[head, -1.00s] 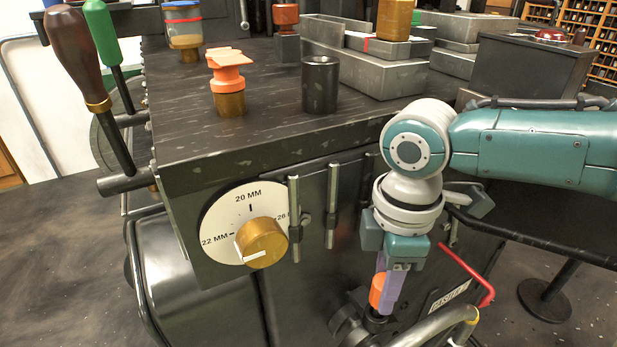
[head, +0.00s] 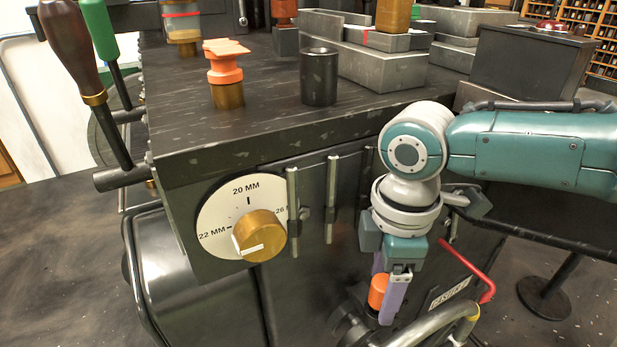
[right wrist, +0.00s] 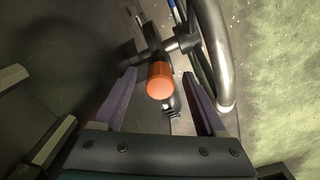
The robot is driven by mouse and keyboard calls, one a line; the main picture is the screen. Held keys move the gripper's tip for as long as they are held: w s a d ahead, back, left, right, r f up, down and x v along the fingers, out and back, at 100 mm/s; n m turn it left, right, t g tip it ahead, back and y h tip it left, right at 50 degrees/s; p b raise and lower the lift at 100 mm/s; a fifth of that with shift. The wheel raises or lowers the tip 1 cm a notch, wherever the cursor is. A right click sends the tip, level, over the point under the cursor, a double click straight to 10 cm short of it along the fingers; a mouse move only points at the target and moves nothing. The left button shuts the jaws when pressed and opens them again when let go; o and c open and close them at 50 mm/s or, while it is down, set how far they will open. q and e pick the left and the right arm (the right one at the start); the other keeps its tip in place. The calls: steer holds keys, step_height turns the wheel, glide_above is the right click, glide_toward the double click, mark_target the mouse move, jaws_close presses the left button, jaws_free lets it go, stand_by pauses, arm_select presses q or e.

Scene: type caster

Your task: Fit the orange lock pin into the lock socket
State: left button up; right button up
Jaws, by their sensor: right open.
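The orange lock pin (head: 377,291) is a short orange cylinder low on the machine's front. It stands at a dark metal fitting (head: 352,328); I cannot tell how deep it sits, as the fitting's mouth is hidden. My right gripper (head: 386,292) points down with its purple fingers apart on either side of the pin. In the right wrist view the pin (right wrist: 160,80) shows end-on between the spread fingers, with clear gaps on both sides. My left gripper is not in view.
A dial with a brass knob (head: 259,235) and upright metal bars (head: 332,198) are on the machine front, left of my right arm. A curved metal handle (head: 430,328) and a red lever (head: 470,270) are close to the gripper. An orange-topped brass piece (head: 226,72) stands on the machine top.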

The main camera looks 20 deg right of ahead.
step_height(320, 180, up, 10)
steer(key=p, duration=0.4)
stand_by(0.3)
steer(key=s+a+r+m+t+y+p, duration=0.1)
steer(key=s+a+r+m+p, duration=0.1)
steer(key=s+a+r+p, duration=0.4)
steer(key=s+a+r+m+t+y+p, duration=0.1)
steer(key=s+a+r+y+p, duration=0.15)
steer(key=a+r+p, duration=0.45)
steer(key=s+d+r+m+t+h+p, duration=0.1)
steer(key=s+d+r+m+h+p, duration=0.1)
steer(key=s+d+r+m+p, duration=0.4)
steer(key=s+d+r+m+t+h+p, duration=0.15)
steer(key=d+r+p, duration=0.25)
steer(key=r+p, duration=0.5)
step_height(320, 180, up, 36)
steer(key=p, duration=3.4)
steer(key=shift+a+g+p, duration=0.15)
steer(key=shift+g+p, duration=0.15)
steer(key=shift+g, duration=0.15)
steer(key=shift+r+m, duration=0.1)
steer(key=shift+m, duration=0.15)
